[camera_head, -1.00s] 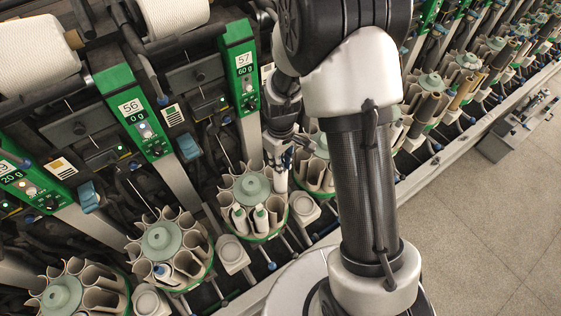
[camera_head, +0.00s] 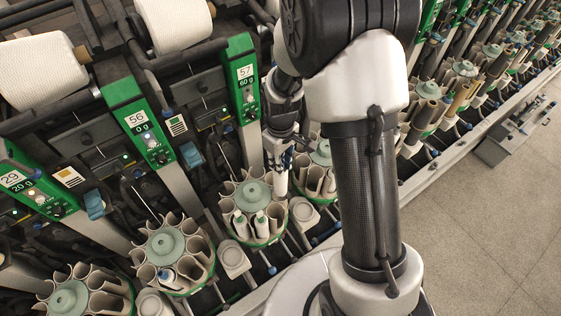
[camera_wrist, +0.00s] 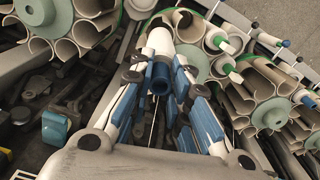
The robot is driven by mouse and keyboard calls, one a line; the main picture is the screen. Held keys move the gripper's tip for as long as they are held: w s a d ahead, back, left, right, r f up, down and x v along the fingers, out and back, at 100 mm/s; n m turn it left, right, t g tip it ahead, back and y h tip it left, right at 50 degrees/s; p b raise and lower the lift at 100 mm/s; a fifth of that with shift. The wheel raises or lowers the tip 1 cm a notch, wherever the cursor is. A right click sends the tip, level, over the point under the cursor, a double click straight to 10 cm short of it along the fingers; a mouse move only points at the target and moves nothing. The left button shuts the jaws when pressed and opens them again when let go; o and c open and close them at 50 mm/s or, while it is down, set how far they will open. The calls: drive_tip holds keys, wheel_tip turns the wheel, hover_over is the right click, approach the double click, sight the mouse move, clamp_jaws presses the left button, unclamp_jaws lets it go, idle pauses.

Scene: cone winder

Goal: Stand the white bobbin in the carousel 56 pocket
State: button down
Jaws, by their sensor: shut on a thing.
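My gripper (camera_head: 284,148) is shut on the white bobbin (camera_head: 282,182), held roughly upright beside the right rim of the carousel below panel 57. In the wrist view the bobbin (camera_wrist: 160,41) shows a white body and a dark blue open end between the blue-and-white fingers (camera_wrist: 161,82). The panel marked 56 (camera_head: 138,118) is green and reads 0 g. The carousel below its post (camera_head: 166,243) has a pale green hub and open beige pockets. One pocket at its front holds a white tube with a blue end. Whether the held bobbin touches the near carousel is unclear.
The carousel below panel 57 (camera_head: 252,196) holds white tubes with green tips. Another carousel (camera_head: 70,298) stands at bottom left. Green panels, posts and blue levers (camera_head: 191,155) rise behind. Large white cones (camera_head: 38,72) lie above.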

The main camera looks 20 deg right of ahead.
drive_tip(key=shift+r+p, duration=1.55)
drive_tip(key=shift+r, duration=0.8)
drive_tip(key=shift+f, duration=0.15)
